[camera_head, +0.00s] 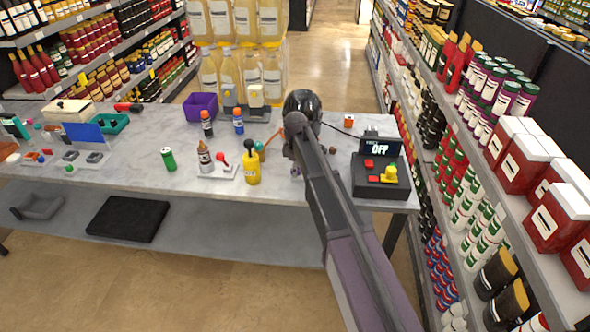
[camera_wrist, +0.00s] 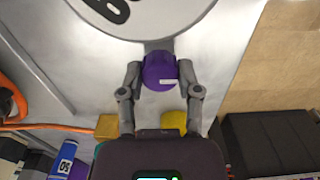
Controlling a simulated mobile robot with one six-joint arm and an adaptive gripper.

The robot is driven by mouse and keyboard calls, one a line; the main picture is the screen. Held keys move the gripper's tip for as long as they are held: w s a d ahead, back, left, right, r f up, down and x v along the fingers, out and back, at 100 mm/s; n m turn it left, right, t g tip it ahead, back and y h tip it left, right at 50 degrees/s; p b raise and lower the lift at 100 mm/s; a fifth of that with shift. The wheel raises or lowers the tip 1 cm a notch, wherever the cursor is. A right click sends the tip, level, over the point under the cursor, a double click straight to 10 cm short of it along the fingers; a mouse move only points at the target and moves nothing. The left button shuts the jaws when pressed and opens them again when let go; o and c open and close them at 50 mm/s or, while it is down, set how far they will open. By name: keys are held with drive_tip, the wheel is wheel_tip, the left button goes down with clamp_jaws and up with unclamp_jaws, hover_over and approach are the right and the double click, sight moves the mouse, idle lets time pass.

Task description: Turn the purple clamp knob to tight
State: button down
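In the wrist view, the purple clamp knob (camera_wrist: 160,70) is a rounded knob with a small white mark on its face. My gripper (camera_wrist: 160,78) has one grey finger on each side of it, and both fingers appear to touch its sides. The knob sits just below a large white round face (camera_wrist: 140,14) with dark characters, cut off by the top edge. In the head view, my arm hides the knob and my fingertips. How far the knob is turned cannot be told.
A black control box (camera_head: 381,178) with a red button, a yellow knob and a display reading OFF stands right of my arm on the marble-topped table (camera_head: 290,184). A yellow bottle (camera_head: 251,166) stands left of my arm. An orange hose (camera_wrist: 45,127) shows in the wrist view.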

drive_tip(key=shift+m, duration=0.4)
drive_tip(key=m, duration=1.1)
drive_tip(key=shift+m, duration=0.3)
drive_tip(key=m, duration=1.1)
drive_tip(key=shift+s, duration=0.1)
drive_tip(key=shift+m, duration=0.4)
drive_tip(key=shift+c, duration=1.5)
unclamp_jaws()
